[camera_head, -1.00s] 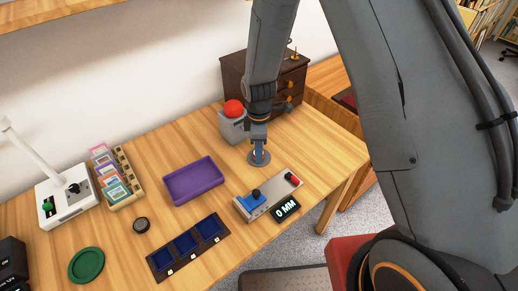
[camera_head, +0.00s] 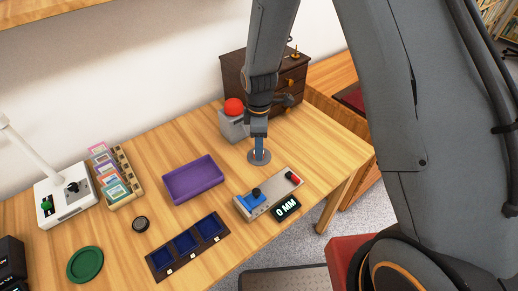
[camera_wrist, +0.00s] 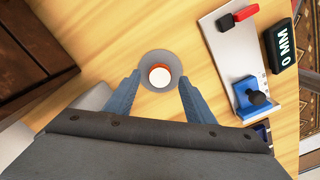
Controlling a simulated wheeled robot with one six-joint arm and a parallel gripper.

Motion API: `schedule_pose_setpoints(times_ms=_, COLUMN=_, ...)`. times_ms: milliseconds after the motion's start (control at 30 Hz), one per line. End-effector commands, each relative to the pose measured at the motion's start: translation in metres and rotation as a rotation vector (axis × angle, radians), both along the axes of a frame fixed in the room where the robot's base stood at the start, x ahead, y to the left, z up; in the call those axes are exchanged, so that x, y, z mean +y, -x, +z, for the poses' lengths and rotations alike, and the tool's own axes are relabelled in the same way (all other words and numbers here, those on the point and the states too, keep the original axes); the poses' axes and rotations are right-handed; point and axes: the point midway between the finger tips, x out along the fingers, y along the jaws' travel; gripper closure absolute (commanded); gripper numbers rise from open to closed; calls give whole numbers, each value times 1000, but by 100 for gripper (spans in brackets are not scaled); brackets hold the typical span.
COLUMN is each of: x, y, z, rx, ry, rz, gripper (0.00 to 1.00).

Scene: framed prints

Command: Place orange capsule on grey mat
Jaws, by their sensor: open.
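The orange capsule (camera_wrist: 160,76) shows in the wrist view as a small round piece with a white top and an orange rim. It appears to stand on the round grey mat (camera_wrist: 147,58), near its middle. My gripper (camera_wrist: 159,84) is open, with one blue-grey finger on each side of the mat and a gap between each finger and the capsule. In the head view my gripper (camera_head: 259,146) hangs low over the grey mat (camera_head: 251,160), near the back right of the wooden table. The capsule is hidden there by the fingers.
A panel with a blue slider (camera_head: 252,201) and a 0 MM display (camera_head: 286,208) lies in front of the mat. A purple tray (camera_head: 194,180) is to its left. A grey box with a red button (camera_head: 234,107) and a dark drawer cabinet (camera_head: 236,72) stand behind.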

Motion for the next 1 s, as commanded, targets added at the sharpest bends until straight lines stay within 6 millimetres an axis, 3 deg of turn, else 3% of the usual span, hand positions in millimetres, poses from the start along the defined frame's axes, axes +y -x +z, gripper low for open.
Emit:
schedule_pose_setpoints(times_ms=500, x=0, y=-1, z=82, rx=-4, ry=-2, rz=0, gripper=51)
schedule_pose_setpoints(times_ms=867, x=-1, y=1, z=102, rx=-1, ry=0, rz=-10, gripper=51)
schedule_pose_setpoints(times_ms=1000, x=-24, y=14, z=112, rx=-13, ry=-5, rz=-171, gripper=51)
